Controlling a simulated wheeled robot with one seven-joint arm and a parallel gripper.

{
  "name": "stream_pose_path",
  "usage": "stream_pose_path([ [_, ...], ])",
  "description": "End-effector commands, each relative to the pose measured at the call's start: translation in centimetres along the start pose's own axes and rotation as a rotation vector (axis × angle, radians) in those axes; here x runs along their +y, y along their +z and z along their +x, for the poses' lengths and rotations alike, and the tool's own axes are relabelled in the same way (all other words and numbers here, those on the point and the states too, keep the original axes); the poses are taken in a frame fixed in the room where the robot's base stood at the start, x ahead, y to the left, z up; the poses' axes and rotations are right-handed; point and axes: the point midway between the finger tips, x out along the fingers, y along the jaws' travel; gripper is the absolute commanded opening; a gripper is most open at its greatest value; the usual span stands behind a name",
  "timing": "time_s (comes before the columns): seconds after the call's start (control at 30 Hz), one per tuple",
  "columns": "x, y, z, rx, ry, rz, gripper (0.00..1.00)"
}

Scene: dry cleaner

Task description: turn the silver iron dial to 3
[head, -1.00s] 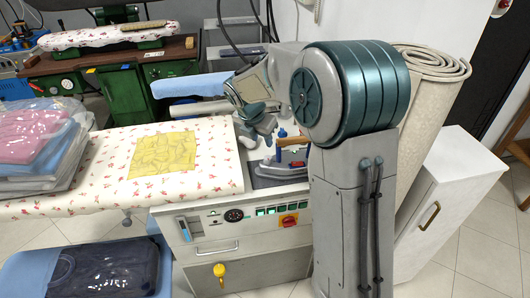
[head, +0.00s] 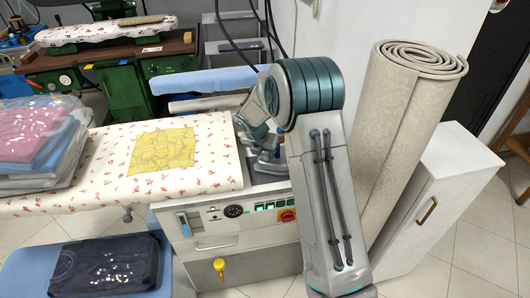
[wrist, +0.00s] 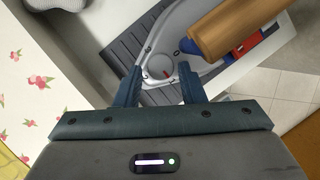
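In the wrist view the silver iron (wrist: 205,14) lies on a dark ribbed rest (wrist: 125,48), with a brown wooden handle (wrist: 232,27) and blue and red parts beside it. In the head view my arm hides most of the iron, and my gripper is partly visible (head: 267,158).
The ironing board with floral cover (head: 105,150) and a yellow cloth (head: 162,151) is to the left. The control panel (head: 245,212) is below the iron. A rolled carpet (head: 405,120) and a white cabinet (head: 450,190) stand to the right.

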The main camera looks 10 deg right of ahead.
Motion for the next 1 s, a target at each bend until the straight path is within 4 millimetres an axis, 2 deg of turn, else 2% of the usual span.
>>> stream_pose_path([
  [0.13, -0.02, 0.01, 0.82, 0.000, -0.001, 0.000, 0.36],
  [0.4, -0.02, 0.02, 0.92, -0.001, 0.000, 0.001, 0.36],
  [0.43, -0.02, 0.02, 0.92, -0.001, 0.000, 0.001, 0.30],
  [0.5, -0.02, 0.02, 0.91, -0.001, 0.000, 0.001, 0.11],
  [0.53, -0.02, 0.02, 0.91, 0.000, 0.000, 0.001, 0.04],
  [1.0, 0.13, 0.02, 0.91, 0.004, -0.034, 0.082, 0.04],
])
